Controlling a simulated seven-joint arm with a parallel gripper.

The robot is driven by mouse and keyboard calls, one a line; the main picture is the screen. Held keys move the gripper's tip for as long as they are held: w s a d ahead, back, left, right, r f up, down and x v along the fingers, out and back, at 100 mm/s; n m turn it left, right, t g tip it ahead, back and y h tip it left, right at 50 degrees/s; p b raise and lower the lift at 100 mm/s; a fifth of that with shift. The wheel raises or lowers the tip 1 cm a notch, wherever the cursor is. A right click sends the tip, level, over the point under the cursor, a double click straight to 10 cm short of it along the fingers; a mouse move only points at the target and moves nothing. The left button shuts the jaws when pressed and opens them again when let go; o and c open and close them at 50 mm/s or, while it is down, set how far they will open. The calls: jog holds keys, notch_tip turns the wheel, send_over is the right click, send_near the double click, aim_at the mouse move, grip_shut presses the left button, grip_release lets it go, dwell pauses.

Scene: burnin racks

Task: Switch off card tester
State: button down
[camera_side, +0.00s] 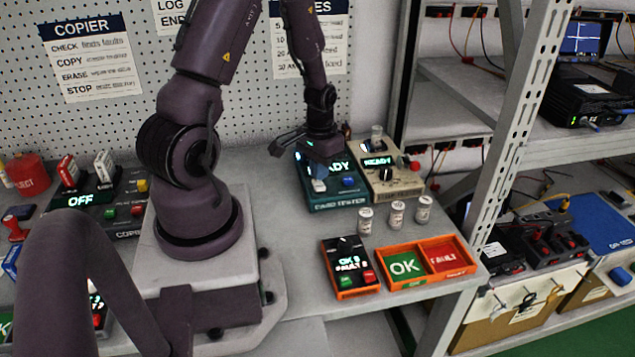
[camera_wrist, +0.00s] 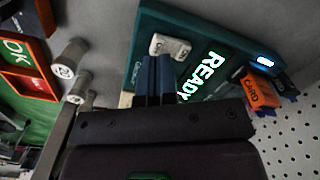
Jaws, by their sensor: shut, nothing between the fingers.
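The card tester (camera_side: 325,196) is a teal box on the bench, right of my arm's base, with a lit READY display. In the wrist view the tester (camera_wrist: 205,25) shows a white switch (camera_wrist: 168,45), the glowing READY text (camera_wrist: 203,75), a lit lamp (camera_wrist: 265,61) and an orange card (camera_wrist: 258,90) at its edge. My gripper (camera_wrist: 154,62) is shut and empty, pointing at the tester with its fingertips right by the white switch. I cannot tell whether they touch it. In the side view my wrist hides part of the tester's top.
A beige tester (camera_side: 394,184) that also reads READY stands right beside it. Three small white cans (camera_side: 396,213) stand in front. Nearer are a black and orange counter box (camera_side: 349,268) and an orange OK/FAULT tray (camera_side: 433,277). A metal rack post (camera_side: 505,150) rises at the right.

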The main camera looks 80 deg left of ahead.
aim_at(319, 186)
jog(key=shift+f, duration=1.3)
dwell(0.4)
jog(key=shift+r, duration=3.55)
jog(key=s+d+r+m+t, duration=0.3)
jog(key=d+r+m+t, duration=0.2)
jog(key=d+r, duration=1.6)
jog(key=shift+s+d+r+m+t, duration=0.25)
jog(key=shift+r+m, duration=0.25)
jog(key=shift+r, duration=0.45)
jog(key=shift+a, duration=0.1)
